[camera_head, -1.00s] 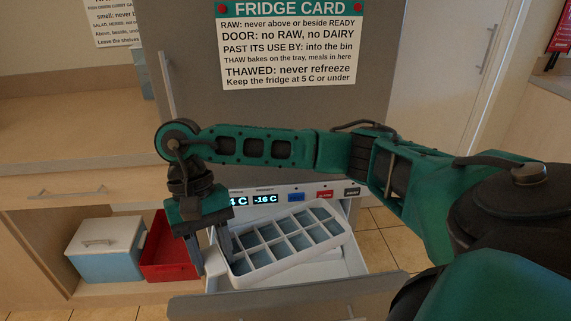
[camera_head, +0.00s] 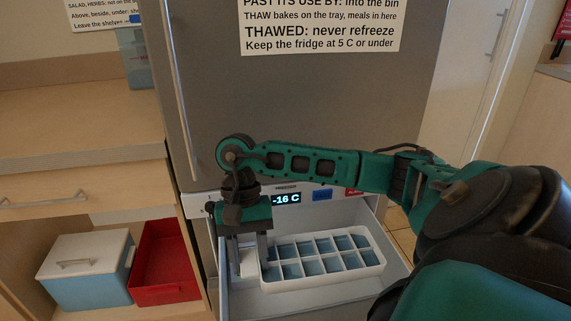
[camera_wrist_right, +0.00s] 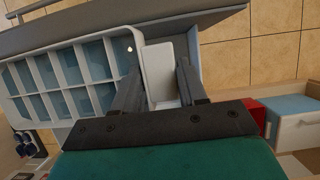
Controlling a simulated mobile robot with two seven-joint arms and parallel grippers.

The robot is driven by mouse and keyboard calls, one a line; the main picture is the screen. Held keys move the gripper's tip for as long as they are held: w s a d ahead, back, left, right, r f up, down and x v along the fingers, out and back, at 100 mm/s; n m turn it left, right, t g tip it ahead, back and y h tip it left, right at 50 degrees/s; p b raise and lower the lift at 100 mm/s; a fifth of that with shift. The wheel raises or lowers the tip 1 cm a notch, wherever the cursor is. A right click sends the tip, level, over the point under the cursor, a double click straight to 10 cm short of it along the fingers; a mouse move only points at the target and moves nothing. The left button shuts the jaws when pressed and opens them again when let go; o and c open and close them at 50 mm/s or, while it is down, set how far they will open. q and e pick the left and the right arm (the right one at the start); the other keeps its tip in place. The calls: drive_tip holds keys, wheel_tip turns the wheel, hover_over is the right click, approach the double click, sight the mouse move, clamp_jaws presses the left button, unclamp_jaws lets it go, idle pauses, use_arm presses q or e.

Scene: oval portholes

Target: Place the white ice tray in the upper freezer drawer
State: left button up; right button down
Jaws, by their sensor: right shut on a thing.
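The white ice tray (camera_head: 325,274), with two rows of blue-grey cells, is inside or just above the open white freezer drawer (camera_head: 300,302). I cannot tell whether it touches the drawer floor. Its long side now runs across the drawer. My right gripper (camera_head: 249,264) points down at the tray's left end, shut on its white end tab. In the right wrist view, the tab (camera_wrist_right: 163,75) sits between the two dark fingers (camera_wrist_right: 158,88), and the tray's cells (camera_wrist_right: 75,75) extend to the left. My left gripper is in neither current view.
A display panel (camera_head: 287,198) runs along behind the drawer. A blue cooler box with a white lid (camera_head: 88,270) and a red bin (camera_head: 163,270) stand in the shelf at left.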

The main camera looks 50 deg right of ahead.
wheel_tip(320, 180, down, 22)
drive_tip(key=b, duration=0.4)
drive_tip(key=shift+s+f+b, duration=0.1)
drive_tip(key=shift+f+b, duration=0.15)
drive_tip(key=shift+b, duration=0.15)
drive_tip(key=shift+f, duration=0.55)
wheel_tip(320, 180, down, 4)
drive_tip(key=shift+r+b, duration=0.2)
drive_tip(key=shift+b, duration=0.55)
drive_tip(key=shift+f, duration=0.15)
drive_tip(key=c, duration=0.6)
unclamp_jaws()
